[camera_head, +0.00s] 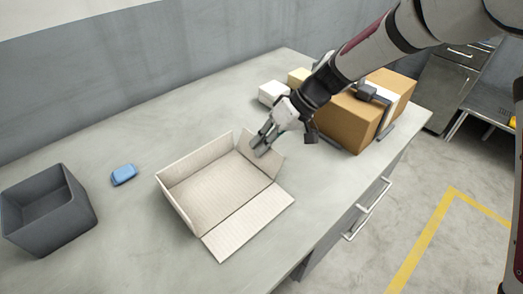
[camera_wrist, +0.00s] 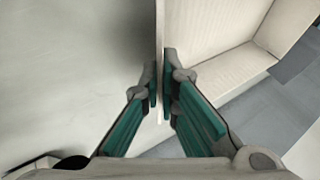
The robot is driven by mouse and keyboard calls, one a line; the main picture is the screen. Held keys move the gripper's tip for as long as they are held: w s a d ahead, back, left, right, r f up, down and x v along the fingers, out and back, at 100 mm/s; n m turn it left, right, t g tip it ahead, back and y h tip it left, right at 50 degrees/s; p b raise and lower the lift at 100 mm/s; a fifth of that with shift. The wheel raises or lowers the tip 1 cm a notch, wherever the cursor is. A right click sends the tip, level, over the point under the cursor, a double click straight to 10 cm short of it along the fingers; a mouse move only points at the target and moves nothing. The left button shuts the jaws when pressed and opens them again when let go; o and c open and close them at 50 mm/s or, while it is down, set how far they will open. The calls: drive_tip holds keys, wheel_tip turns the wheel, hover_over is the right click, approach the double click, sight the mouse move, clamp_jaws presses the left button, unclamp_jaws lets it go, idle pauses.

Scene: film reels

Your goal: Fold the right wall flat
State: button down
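An open, pale cardboard box (camera_head: 215,188) lies on the grey table. Its left wall (camera_head: 178,209) and back wall (camera_head: 197,161) stand up, and its front panel (camera_head: 248,222) lies flat on the table.
A dark grey bin (camera_head: 48,212) and a blue block (camera_head: 124,174) are to the left. Bare table lies between the box and carton.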

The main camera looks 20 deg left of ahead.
drive_tip(key=shift+w+d+f+m+g+y+b, duration=0.1)
drive_tip(key=shift+w+f+m+g+y+b, duration=0.15)
drive_tip(key=shift+g+b, duration=0.45)
drive_tip(key=shift+w+d+f+m+g+y+b, duration=0.15)
drive_tip(key=shift+w+f+g+y+b, duration=0.15)
drive_tip(key=shift+g+b, duration=0.4)
drive_tip(key=c, duration=1.8)
unclamp_jaws()
drive_tip(key=shift+c, duration=0.2)
drive_tip(key=shift+w+r, duration=0.1)
drive_tip(key=v, duration=1.1)
drive_tip(key=shift+w+d, duration=0.25)
drive_tip(key=shift+d, duration=0.15)
drive_tip(key=shift+r, duration=0.15)
